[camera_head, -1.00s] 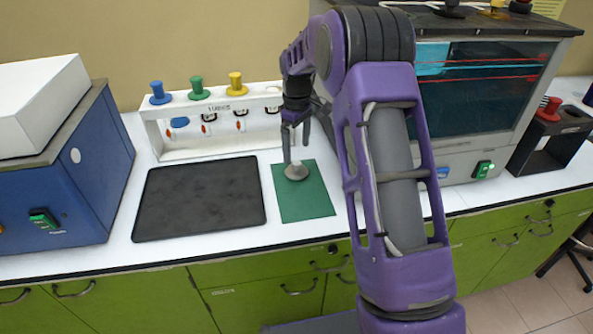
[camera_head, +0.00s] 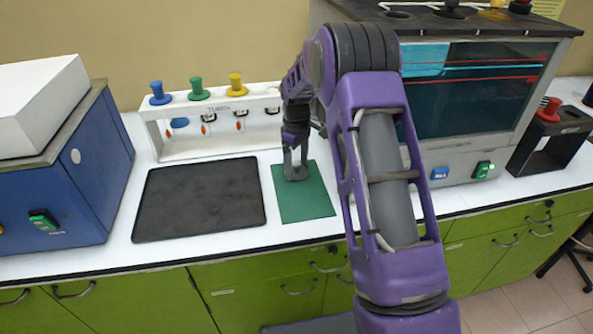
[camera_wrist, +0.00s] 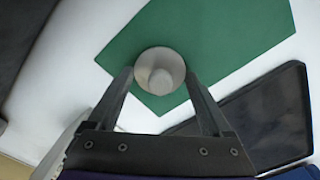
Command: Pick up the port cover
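The port cover (camera_wrist: 160,65) is a round pale grey disc with a raised knob in its middle. It lies on the green mat (camera_head: 310,200), which also fills the top of the wrist view (camera_wrist: 215,30). In the head view my gripper (camera_head: 295,174) is down at the mat, pointing downward, and mostly hides the cover. In the wrist view my gripper (camera_wrist: 158,76) is open, one finger on each side of the knob, with a gap to it. Whether the fingertips touch the disc I cannot tell.
A black tray (camera_head: 200,198) lies left of the mat. A white rack (camera_head: 215,108) with blue, green and yellow plugs stands behind. A blue machine (camera_head: 85,170) is at the left. A glass-fronted machine (camera_head: 470,95) and a black stand (camera_head: 552,133) are at the right.

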